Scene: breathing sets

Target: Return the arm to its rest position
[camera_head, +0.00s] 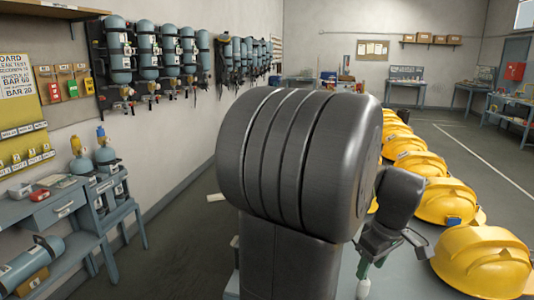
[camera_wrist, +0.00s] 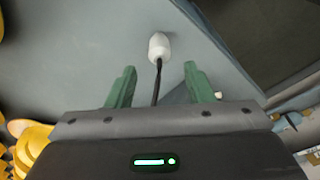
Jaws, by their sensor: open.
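My arm stands large and dark in the middle of the head view (camera_head: 300,160), hiding much of the table behind it. My gripper (camera_wrist: 160,86) shows in the wrist view with its two green fingers apart. Nothing is clamped between them. A white rounded piece on a thin black stem (camera_wrist: 159,46) shows just beyond the fingertips, over a grey surface; I cannot tell how far it is from them.
Yellow helmets (camera_head: 484,262) stand in a row on the grey table (camera_head: 405,280) at right. Blue-grey cylinders (camera_head: 147,48) hang on the left wall. A side bench (camera_head: 52,207) with a lying cylinder (camera_head: 28,265) is at left. Floor (camera_head: 180,245) is clear between bench and arm.

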